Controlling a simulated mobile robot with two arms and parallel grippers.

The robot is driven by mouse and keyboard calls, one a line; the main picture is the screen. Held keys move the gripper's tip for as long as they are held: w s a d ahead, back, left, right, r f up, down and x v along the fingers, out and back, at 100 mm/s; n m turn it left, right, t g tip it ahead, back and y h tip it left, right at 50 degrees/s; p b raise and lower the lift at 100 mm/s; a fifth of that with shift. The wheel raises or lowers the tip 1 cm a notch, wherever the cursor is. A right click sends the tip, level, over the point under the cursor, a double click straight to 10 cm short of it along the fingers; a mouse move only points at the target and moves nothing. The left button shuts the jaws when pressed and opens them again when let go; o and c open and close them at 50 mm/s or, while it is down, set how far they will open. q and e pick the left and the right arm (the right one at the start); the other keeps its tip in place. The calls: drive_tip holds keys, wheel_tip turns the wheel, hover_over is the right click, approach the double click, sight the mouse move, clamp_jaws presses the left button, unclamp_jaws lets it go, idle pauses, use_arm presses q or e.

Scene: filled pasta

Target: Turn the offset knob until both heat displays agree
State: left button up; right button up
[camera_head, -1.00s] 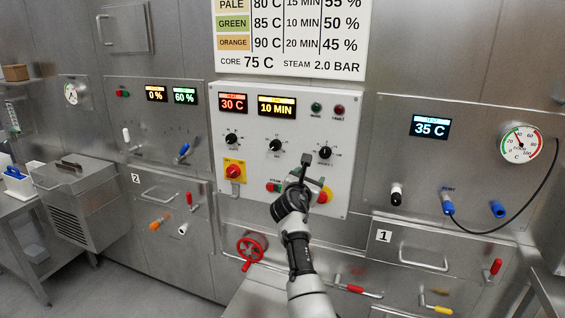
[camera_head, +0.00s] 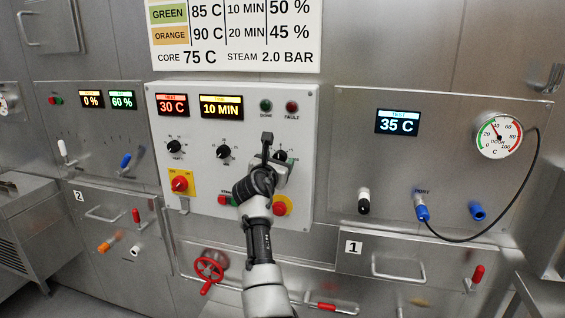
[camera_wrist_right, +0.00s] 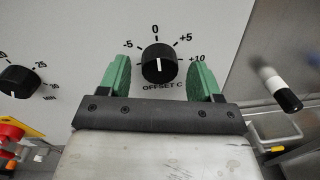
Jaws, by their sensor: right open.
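The offset knob (camera_wrist_right: 159,64) is black with a white line and a scale marked -5, 0, +5 and +10. In the head view the offset knob (camera_head: 281,156) is partly hidden by my right gripper (camera_head: 277,152). In the wrist view the green fingers of my right gripper (camera_wrist_right: 159,72) are open, one on each side of the knob, with visible gaps. The test display (camera_head: 397,122) to the right reads 35 C in blue-white. My left gripper is not in view.
A round gauge (camera_head: 499,137) with a black cable hangs at the right. A red valve wheel (camera_head: 209,269) is below.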

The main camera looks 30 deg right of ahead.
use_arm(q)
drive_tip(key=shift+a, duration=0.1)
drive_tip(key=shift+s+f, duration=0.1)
use_arm(e)
drive_tip(key=shift+r, duration=0.1)
drive_tip(key=shift+a, duration=0.1)
drive_tip(key=c, duration=0.9)
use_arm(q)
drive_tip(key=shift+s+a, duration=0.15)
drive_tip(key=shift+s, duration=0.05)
